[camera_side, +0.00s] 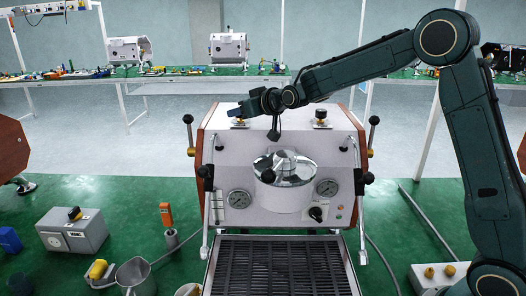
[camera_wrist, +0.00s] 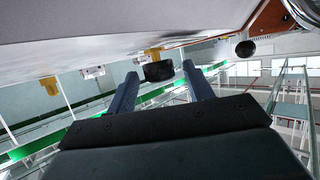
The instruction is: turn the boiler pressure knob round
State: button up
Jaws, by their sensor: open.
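The espresso machine (camera_side: 279,135) stands in the middle of the side view, with two small knobs on top. My gripper (camera_side: 243,110) is at the left top knob (camera_side: 238,123), coming from the right, and hides part of it. In the wrist view my gripper (camera_wrist: 159,73) is open, its two blue fingers apart. A black knob (camera_wrist: 158,71) shows between the fingertips; I cannot tell whether they touch it. The right top knob (camera_side: 320,117) stands free. A black knob (camera_side: 316,214) sits on the front panel. Which one is the boiler pressure knob is not marked.
Black-handled levers (camera_side: 188,135) rise at the machine's sides. A drip grate (camera_side: 282,265) is in front. A grey box (camera_side: 72,232), a metal jug (camera_side: 134,275) and an orange-handled tool (camera_side: 167,220) stand on the green table at left. Other machines stand on the back bench.

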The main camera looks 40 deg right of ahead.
jog(key=v, duration=1.3)
jog(key=shift+s+r, duration=0.2)
jog(key=shift+s, duration=0.1)
dwell(0.4)
jog(key=s+a+f+g, duration=0.1)
jog(key=s+f+g, duration=0.1)
jog(key=s, duration=0.9)
jog(key=s+a+f+g, duration=0.1)
jog(key=s+f+g, duration=0.1)
jog(key=s, duration=0.9)
jog(key=s+f+g, duration=0.2)
jog(key=s+g, duration=0.2)
jog(key=s, duration=0.7)
jog(key=shift+s+a+f, duration=0.35)
jog(key=shift+s+a, duration=0.05)
